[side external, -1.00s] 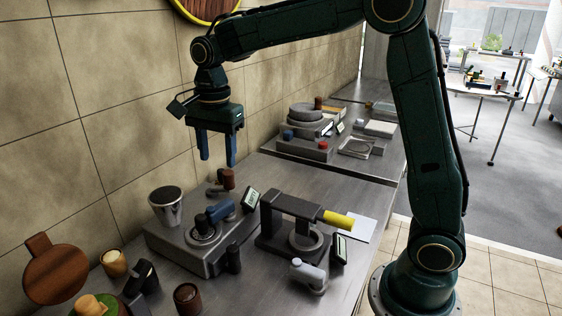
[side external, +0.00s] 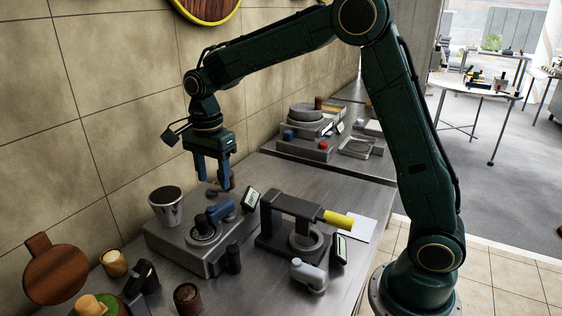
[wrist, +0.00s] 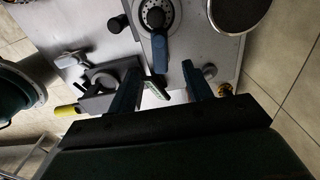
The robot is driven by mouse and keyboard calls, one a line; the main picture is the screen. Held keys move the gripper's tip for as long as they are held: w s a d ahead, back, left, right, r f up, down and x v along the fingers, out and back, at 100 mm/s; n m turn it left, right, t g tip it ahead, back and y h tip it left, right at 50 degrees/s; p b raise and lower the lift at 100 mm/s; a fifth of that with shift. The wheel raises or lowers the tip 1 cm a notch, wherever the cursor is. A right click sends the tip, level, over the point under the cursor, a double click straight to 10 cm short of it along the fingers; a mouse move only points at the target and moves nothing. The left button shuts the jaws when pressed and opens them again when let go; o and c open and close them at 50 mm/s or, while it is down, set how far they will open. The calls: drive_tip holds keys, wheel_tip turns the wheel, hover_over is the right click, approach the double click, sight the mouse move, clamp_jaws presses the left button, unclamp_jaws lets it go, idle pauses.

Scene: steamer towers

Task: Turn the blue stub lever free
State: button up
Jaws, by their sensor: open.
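The blue stub lever (side external: 219,212) sits on the round dial (side external: 203,231) of a grey metal machine box (side external: 180,245). In the wrist view the blue lever (wrist: 160,52) points from the dial (wrist: 155,14) toward the gap between my fingers. My gripper (side external: 212,184) is open and empty, fingers pointing down. It is above the back of the box, apart from the lever. Its two blue fingers also show in the wrist view (wrist: 158,70), one on each side of the lever's line. A brown knob behind the fingers is partly hidden.
A metal cup (side external: 167,206) stands at the box's back left. A dark press with a yellow handle (side external: 338,219) stands to the right, with a small display (side external: 251,200) between. A grey-handled piece (side external: 309,275) and a brown cup (side external: 188,298) are in front.

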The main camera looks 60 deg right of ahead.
sight(218, 207)
wheel_tip(218, 207, down, 9)
drive_tip(key=shift+f, duration=0.2)
idle(0.3)
drive_tip(key=shift+c, duration=0.2)
